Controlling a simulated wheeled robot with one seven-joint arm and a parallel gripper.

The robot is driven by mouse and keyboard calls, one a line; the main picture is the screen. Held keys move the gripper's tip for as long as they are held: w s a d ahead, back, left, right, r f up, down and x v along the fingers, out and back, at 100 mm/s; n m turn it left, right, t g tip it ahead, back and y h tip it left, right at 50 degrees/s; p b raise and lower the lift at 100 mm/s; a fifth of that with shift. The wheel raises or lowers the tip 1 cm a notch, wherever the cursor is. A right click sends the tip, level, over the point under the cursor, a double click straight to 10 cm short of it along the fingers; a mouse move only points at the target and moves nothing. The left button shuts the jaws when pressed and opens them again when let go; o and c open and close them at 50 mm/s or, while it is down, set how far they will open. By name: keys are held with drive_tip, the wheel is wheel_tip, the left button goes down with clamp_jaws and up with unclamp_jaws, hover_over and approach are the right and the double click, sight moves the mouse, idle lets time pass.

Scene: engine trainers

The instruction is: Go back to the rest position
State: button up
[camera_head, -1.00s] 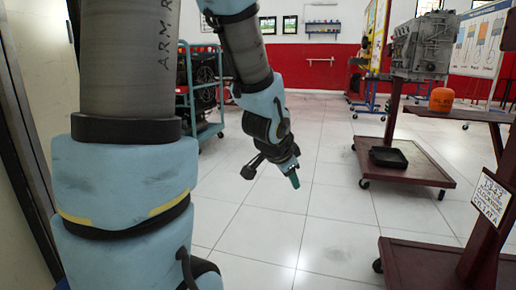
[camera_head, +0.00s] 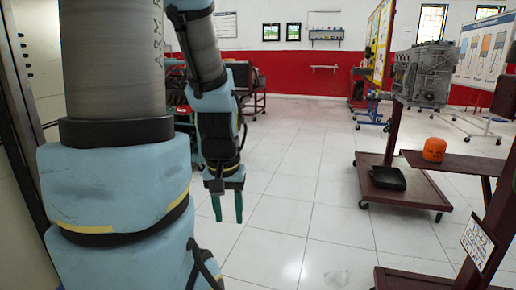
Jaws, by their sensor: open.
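My gripper (camera_head: 228,207) hangs at the end of my arm, left of the picture's middle, with its green fingers pointing down. The two fingers are apart and nothing shows between them. It is over open tiled floor and touches nothing that I can see. My large blue and grey arm links fill the left side of the view and hide much of what lies behind them.
At the right stands a dark red stand with an engine block (camera_head: 422,75) and a black tray (camera_head: 388,177) on its base. An orange filter (camera_head: 434,149) sits on a nearby shelf (camera_head: 462,162). A sign (camera_head: 477,243) hangs at lower right. The middle floor is clear.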

wheel_tip(320, 180, up, 25)
drive_tip(key=p, duration=2.2)
drive_tip(key=shift+d+f, duration=0.1)
